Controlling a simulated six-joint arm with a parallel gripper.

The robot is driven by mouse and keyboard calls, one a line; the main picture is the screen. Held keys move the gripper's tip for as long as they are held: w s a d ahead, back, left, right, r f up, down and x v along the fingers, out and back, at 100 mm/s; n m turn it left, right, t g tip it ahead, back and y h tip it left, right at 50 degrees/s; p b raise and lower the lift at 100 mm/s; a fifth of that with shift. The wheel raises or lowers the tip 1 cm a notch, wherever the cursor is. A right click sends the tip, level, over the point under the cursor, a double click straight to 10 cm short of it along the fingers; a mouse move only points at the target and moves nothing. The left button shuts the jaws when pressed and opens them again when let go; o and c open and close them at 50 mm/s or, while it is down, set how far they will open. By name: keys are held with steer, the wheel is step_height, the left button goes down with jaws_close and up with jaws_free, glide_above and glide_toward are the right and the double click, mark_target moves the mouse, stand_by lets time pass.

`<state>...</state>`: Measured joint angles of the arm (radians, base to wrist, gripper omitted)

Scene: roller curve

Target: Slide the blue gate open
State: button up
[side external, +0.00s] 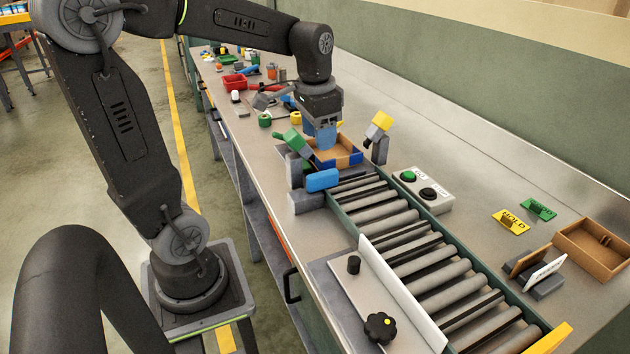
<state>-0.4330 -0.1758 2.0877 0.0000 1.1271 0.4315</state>
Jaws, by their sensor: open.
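A bright blue block (322,180), which looks like the gate's handle or end, sits at the left side of the far end of the roller conveyor, by a grey block. I cannot tell how far the gate itself reaches across the rollers. My gripper (322,144) points down beyond the blue block, above or near a cardboard box (343,147) with blue sides. It is open and apart from the blue block. A blue-grey shape shows between or on its fingers; I cannot tell what it is.
The roller conveyor (412,262) runs toward the front right. Grey posts with a green top (291,139) and a yellow top (382,121) flank its far end. A button box (423,190) stands right of it. A white plate with a black knob (380,327) lies at front left.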

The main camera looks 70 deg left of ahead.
steer(key=g, duration=0.1)
glide_toward(315, 175)
steer(key=shift+h, duration=0.3)
steer(key=f, duration=1.2)
steer(key=shift+a, duration=0.35)
jaws_close()
